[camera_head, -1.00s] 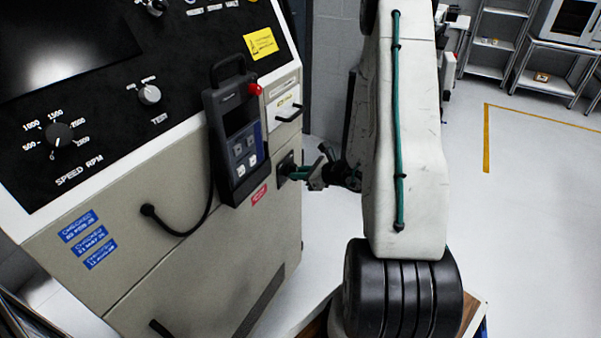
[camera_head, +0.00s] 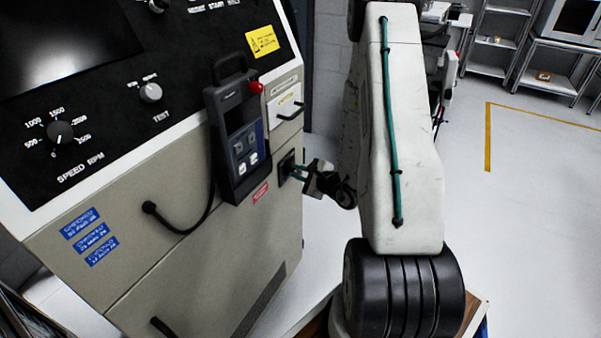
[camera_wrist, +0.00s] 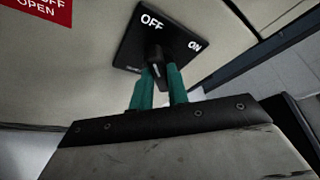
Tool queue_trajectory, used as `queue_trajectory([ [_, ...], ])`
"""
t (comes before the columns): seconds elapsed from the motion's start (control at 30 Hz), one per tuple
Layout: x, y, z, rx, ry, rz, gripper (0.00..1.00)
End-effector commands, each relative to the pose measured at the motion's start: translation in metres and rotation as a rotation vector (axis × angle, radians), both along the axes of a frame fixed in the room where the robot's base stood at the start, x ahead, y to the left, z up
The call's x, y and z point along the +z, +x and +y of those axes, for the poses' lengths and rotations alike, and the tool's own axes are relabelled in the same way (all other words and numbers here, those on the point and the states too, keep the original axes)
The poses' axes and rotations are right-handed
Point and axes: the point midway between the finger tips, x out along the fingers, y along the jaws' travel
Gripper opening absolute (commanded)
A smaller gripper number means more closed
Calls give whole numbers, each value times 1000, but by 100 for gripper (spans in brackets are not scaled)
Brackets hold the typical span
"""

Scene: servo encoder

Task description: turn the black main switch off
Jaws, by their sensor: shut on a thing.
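The black main switch (camera_wrist: 132,47) is a square plate with white OFF and ON marks, on the right-hand side of the beige cabinet's front. It also shows in the head view (camera_head: 285,161), small and partly hidden. In the wrist view its black handle lies between the two teal fingers of my gripper (camera_wrist: 160,76), roughly in line with the OFF mark; which end points is hard to tell. My gripper is shut on the handle. In the head view my gripper (camera_head: 296,169) reaches the switch from the right.
The cabinet (camera_head: 150,250) fills the left. A handheld pendant (camera_head: 240,150) with a looping black cable hangs left of the switch. Open floor (camera_head: 530,220) lies right, with shelves behind.

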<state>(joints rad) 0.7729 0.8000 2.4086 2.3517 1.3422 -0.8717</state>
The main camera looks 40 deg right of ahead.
Motion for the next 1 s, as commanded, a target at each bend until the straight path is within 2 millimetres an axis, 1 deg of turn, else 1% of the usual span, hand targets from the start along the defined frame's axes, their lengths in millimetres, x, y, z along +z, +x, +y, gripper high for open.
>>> queue_trajectory([
  [0.5, 0, 0, 0, 1, -19, -8, 0],
  [0.53, 0, 0, 0, 2, -19, -8, 22],
  [0.6, 0, 0, 0, 2, -18, -7, 38],
  [0.87, 0, 0, 0, 1, -17, -6, 38],
  [1.0, 3, -10, -2, -4, -17, -6, 38],
])
